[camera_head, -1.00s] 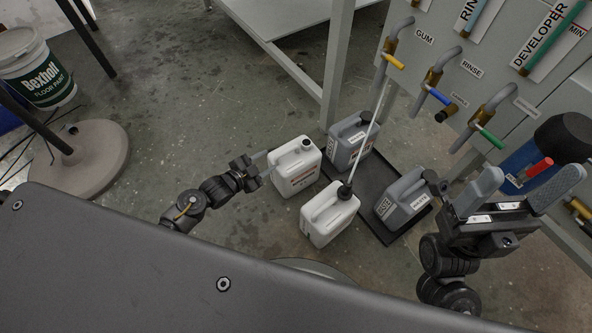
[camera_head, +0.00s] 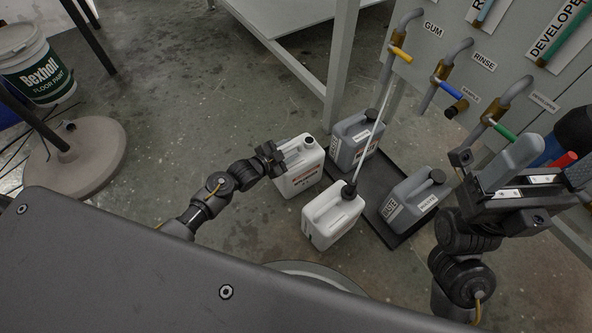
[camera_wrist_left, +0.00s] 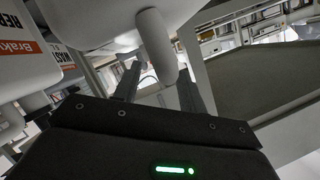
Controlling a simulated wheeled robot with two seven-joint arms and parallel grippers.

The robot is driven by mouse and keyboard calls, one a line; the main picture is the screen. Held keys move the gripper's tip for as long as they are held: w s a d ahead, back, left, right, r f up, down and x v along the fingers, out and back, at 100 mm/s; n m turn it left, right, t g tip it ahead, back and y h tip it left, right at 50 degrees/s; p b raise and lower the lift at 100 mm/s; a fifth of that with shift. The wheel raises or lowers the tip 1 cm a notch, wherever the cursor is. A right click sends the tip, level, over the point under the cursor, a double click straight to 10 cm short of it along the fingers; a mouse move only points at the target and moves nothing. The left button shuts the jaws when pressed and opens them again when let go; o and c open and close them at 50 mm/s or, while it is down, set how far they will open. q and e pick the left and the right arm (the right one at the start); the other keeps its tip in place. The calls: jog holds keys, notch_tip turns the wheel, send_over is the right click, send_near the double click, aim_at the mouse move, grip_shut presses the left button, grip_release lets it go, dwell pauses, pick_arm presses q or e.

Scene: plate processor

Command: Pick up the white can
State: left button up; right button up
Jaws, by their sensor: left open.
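A white can (camera_head: 305,182) with a red-lettered label stands on the floor, left of the dark tray. A second white can (camera_head: 333,217), with a thin pole at its neck, stands in front of it. My left gripper (camera_head: 275,155) is at the upper left side of the labelled can, partly overlapping it. In the left wrist view, my left gripper (camera_wrist_left: 156,92) is open, and a white can handle (camera_wrist_left: 157,45) shows between its fingers; contact is unclear.
Grey cans (camera_head: 352,138) (camera_head: 417,197) stand on the dark tray (camera_head: 380,205). A panel with taps (camera_head: 450,85) rises at the right. A table leg (camera_head: 340,65) stands behind. A bucket (camera_head: 38,70) and round base (camera_head: 75,160) are at the left.

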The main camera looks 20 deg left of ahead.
pick_arm(q)
jog(key=shift+x, duration=0.85)
grip_shut()
jog(key=shift+r, duration=0.1)
